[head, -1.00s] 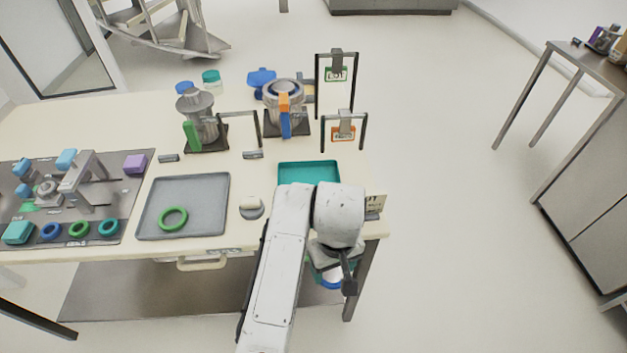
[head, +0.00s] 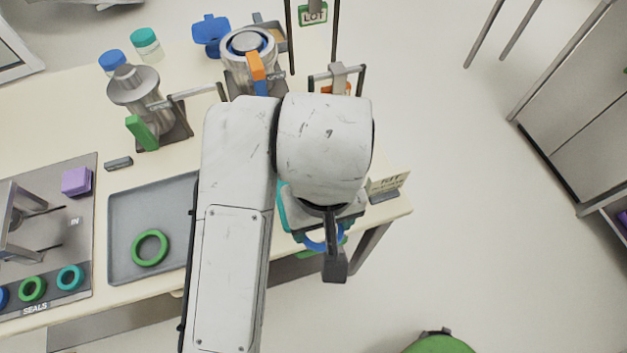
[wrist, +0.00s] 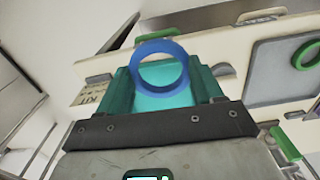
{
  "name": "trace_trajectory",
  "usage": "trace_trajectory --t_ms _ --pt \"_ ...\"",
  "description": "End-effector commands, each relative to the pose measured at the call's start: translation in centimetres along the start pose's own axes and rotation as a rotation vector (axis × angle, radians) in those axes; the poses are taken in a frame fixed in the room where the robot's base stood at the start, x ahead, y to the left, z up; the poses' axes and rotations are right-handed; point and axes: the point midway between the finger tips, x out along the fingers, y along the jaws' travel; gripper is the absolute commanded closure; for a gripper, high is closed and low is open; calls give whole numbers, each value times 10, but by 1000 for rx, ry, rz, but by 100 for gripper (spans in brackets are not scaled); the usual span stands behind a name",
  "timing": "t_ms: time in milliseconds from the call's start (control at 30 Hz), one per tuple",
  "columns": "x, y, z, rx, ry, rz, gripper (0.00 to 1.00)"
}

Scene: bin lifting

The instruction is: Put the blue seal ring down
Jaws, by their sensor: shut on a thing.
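The blue seal ring (wrist: 183,72) shows in the wrist view just beyond the dark bar of my gripper (wrist: 160,92), which is shut on it. In the head view a blue arc of the ring (head: 318,246) shows beneath my gripper (head: 324,238), at the table's front edge; my wrist hides the rest. The ring overlaps a teal tray (wrist: 120,93) in the wrist view. I cannot tell whether it touches the tray. My arm covers most of that tray (head: 283,212) in the head view.
A grey tray (head: 122,255) with a green ring (head: 150,248) lies left of my arm. A seals board (head: 75,225) is farther left. A kit label (head: 388,183) stands right of my wrist. Metal vessels (head: 135,90) and a gantry stand (head: 345,75) are behind. A green round object (head: 440,343) is low right.

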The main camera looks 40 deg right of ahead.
Motion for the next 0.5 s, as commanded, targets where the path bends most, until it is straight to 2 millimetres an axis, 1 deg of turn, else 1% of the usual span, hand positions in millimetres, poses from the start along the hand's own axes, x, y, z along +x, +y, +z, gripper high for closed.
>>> trace_trajectory --t_ms 33,233,333,500 --pt "4 6 -12 4 -2 5 63" --pt "23 17 -55 2 -3 3 63" --pt "44 19 -68 0 -4 1 63" --pt "68 24 -87 -1 -2 1 63"
